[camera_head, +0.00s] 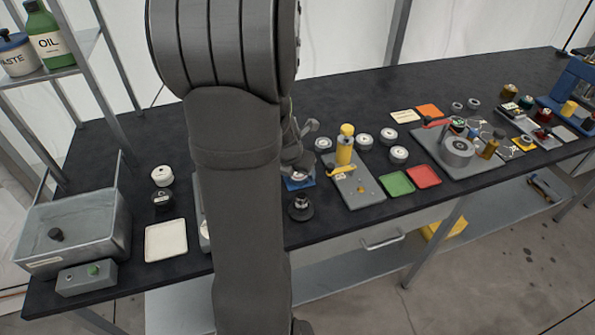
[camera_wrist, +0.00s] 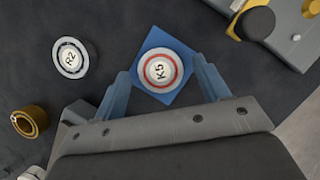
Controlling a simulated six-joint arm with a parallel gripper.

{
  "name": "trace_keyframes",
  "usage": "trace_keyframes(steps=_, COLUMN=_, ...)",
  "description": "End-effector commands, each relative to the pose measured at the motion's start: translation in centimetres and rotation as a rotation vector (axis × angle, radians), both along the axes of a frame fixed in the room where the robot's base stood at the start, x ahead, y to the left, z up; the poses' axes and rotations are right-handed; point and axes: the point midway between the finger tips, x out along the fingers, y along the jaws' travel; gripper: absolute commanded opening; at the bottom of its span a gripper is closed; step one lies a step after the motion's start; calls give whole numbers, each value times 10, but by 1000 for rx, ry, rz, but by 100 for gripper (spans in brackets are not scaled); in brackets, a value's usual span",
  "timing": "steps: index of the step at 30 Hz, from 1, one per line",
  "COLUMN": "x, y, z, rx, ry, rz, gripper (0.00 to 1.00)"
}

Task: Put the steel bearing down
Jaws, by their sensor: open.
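A round steel bearing marked K5 with a red ring (camera_wrist: 161,70) lies flat on a blue square pad (camera_wrist: 163,41) in the wrist view. My gripper (camera_wrist: 162,80) is open, with one blue finger to the left of the bearing and one to the right.
A bearing marked R2 (camera_wrist: 71,57) and a brass ring (camera_wrist: 30,121) lie left of my gripper. A grey fixture (camera_wrist: 278,28) with a black knob is at the upper right. In the head view, green (camera_head: 396,184) and red (camera_head: 424,176) trays lie farther right.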

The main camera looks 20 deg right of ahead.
Motion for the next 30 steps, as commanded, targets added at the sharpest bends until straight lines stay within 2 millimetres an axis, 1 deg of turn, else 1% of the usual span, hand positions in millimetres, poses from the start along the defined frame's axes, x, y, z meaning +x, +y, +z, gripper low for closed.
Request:
trace_keyframes(steps=5, x=-6, y=7, z=23, rx=-1, ry=-3, rz=1, gripper=68)
trace_keyframes(steps=15, x=-22, y=22, z=77, rx=-2, ry=-4, rz=1, gripper=68)
trace_keyframes(steps=18, x=-26, y=26, z=89, rx=0, ry=-3, rz=1, gripper=68)
trace_keyframes(steps=21, x=-29, y=29, z=99, rx=0, ry=-1, rz=1, gripper=68)
trace_keyframes(steps=24, x=-30, y=31, z=104, rx=-1, ry=0, rz=1, gripper=68)
trace_keyframes(steps=30, x=-32, y=31, z=107, rx=0, ry=1, rz=1, gripper=68)
